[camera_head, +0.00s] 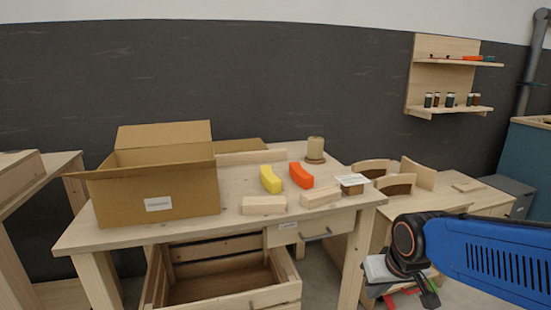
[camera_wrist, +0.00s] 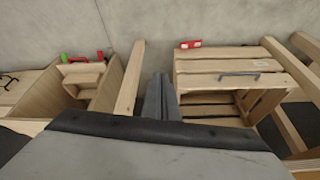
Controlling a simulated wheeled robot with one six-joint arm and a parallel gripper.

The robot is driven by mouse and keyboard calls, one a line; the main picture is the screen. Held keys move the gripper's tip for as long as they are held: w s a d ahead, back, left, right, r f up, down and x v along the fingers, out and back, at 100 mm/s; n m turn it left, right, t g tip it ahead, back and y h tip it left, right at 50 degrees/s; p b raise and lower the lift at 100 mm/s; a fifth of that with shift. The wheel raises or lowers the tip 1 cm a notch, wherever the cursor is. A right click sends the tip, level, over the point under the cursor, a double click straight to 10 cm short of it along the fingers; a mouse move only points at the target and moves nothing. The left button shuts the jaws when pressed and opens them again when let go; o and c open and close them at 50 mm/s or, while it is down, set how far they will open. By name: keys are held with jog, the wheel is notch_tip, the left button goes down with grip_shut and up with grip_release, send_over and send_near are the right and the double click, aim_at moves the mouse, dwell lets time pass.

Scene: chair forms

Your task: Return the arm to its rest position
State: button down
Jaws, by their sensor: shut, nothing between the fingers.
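My blue arm enters from the right in the head view, and my gripper (camera_head: 429,296) hangs at its end, low at the right of the table. In the wrist view the gripper's dark fingers (camera_wrist: 160,96) are together with nothing between them. The gripper is in front of the table's right side and apart from the blocks on the table.
A wooden table (camera_head: 110,234) carries an open cardboard box (camera_head: 190,195), a yellow block (camera_head: 270,179), an orange block (camera_head: 301,175) and wooden blocks. An open slatted drawer (camera_head: 285,268) juts out below. A wall shelf (camera_head: 447,108) and a low bench (camera_head: 490,199) stand at right.

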jog(key=s+d+r, duration=0.2)
jog(key=s, duration=0.3)
jog(key=s+d+r+m, duration=0.1)
jog(key=s+d+r, duration=0.1)
jog(key=s, duration=0.4)
jog(key=shift+s+d+r+h, duration=0.2)
jog(key=shift+s+d+h, duration=0.1)
jog(key=shift+d+h, duration=0.15)
